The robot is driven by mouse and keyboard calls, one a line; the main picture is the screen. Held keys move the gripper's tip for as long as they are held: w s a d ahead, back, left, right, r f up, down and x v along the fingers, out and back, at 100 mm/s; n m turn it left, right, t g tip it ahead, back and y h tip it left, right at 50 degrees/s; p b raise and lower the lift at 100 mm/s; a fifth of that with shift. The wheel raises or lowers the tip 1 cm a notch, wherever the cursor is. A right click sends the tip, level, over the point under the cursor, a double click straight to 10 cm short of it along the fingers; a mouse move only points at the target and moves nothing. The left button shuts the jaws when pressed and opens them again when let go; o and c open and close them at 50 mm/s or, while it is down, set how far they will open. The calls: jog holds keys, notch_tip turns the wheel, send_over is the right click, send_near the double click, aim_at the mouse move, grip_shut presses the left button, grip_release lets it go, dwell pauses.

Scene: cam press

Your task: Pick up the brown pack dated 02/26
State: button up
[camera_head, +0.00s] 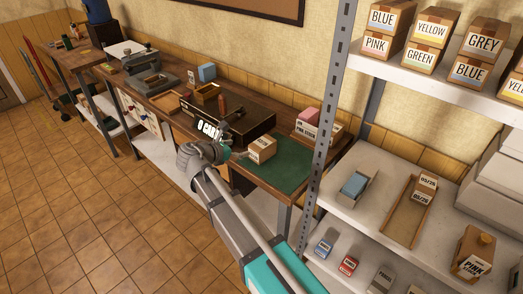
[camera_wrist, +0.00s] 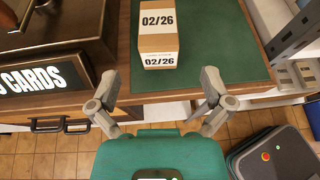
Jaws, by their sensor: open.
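The brown pack dated 02/26 (camera_wrist: 158,42) stands on the green mat (camera_wrist: 215,50) in the wrist view, with white date labels on its top and front. In the head view the pack (camera_head: 262,150) stands near the left end of the green mat (camera_head: 285,176). My gripper (camera_wrist: 158,85) is open and empty. Its two fingers are spread to either side below the pack in the wrist view, apart from it. In the head view my gripper (camera_head: 232,150) is just left of the pack, partly hidden by my wrist.
A dark box with a "CARDS" sign (camera_wrist: 42,80) stands left of the pack. Pink packs (camera_head: 308,122) stand behind the mat. A metal shelf post (camera_head: 328,120) rises right of the bench. The shelf holds a tray (camera_head: 394,218) with date labels 05/26. The mat around the pack is clear.

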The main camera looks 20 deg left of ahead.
jog(key=b, duration=0.3)
send_near(263, 142)
jog(key=x, duration=0.4)
jog(key=shift+w+d+f, duration=0.15)
jog(key=shift+d+f, duration=0.1)
jog(key=shift+d, duration=0.1)
jog(key=shift+a+b+x, duration=0.2)
jog(key=shift+b+x, duration=0.75)
jog(key=shift+x, duration=1.7)
jog(key=shift+f, duration=0.15)
jog(key=c, duration=1.1)
jog(key=shift+r, duration=0.25)
